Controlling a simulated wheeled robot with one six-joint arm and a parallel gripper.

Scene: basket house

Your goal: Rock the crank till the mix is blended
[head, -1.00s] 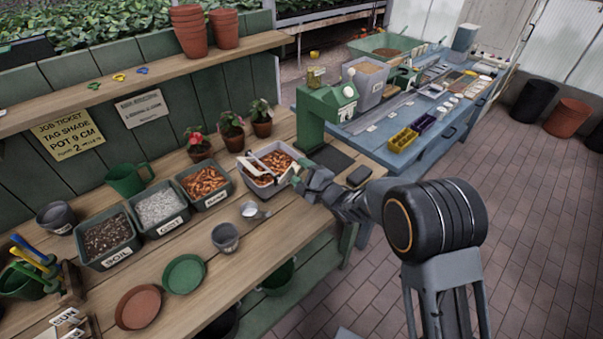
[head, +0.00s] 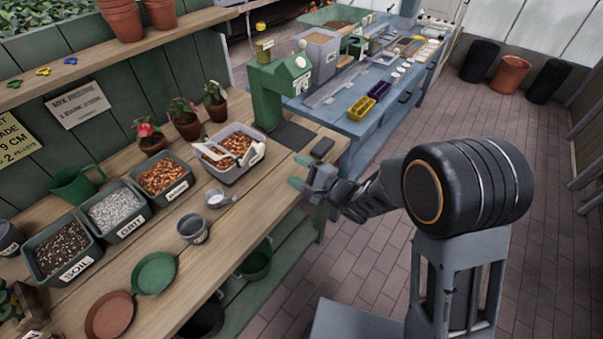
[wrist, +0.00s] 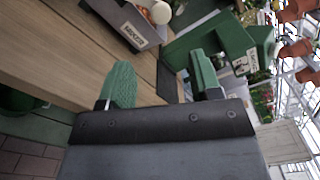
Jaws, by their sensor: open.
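The mixing tub (head: 222,179), grey with a white label, stands on the wooden bench and holds orange-brown mix (head: 215,152). A white crank bar (head: 209,148) lies across its top, with a pale handle at the right end. The tub's labelled side (wrist: 133,37) and a round cream knob (wrist: 160,12) show at the top of the wrist view. My gripper (head: 300,172) is open and empty, to the right of the tub and apart from it, near the bench's front edge. Its two green fingertips are spread in the wrist view (wrist: 160,78).
A green machine (head: 268,95) stands behind the tub, with a dark mat (head: 292,135) before it. Bins labelled soil, grit and another stand left. A small grey pot (head: 192,228) and metal cup (head: 216,198) stand in front. A blue table (head: 350,128) is behind.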

